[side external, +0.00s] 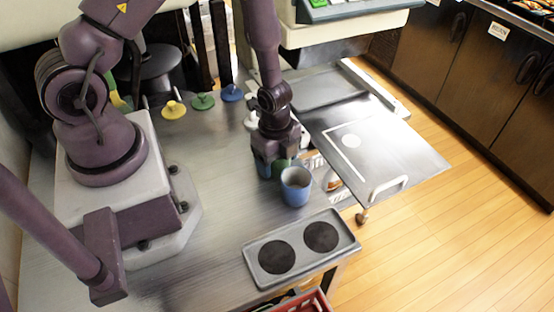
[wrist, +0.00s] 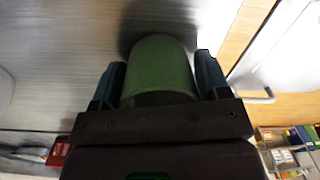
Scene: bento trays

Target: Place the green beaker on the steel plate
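The green beaker (wrist: 160,68) is between the two fingers of my gripper (wrist: 160,85) in the wrist view, with a finger close against each side. In the side external view my gripper (side external: 272,163) is low over the table, and the green beaker (side external: 281,166) is mostly hidden behind the fingers and a blue beaker. I cannot tell whether its base touches the table. A flat shiny steel plate (side external: 405,150) with a white outline and a handle lies to the right of my gripper. Nothing stands on it.
The blue beaker (side external: 296,190) stands right in front of my gripper. A grey tray with two dark round spots (side external: 250,262) lies at the table's front edge. Yellow (side external: 174,109), green (side external: 203,102) and blue (side external: 231,93) knobbed pieces stand behind. The table's middle is clear.

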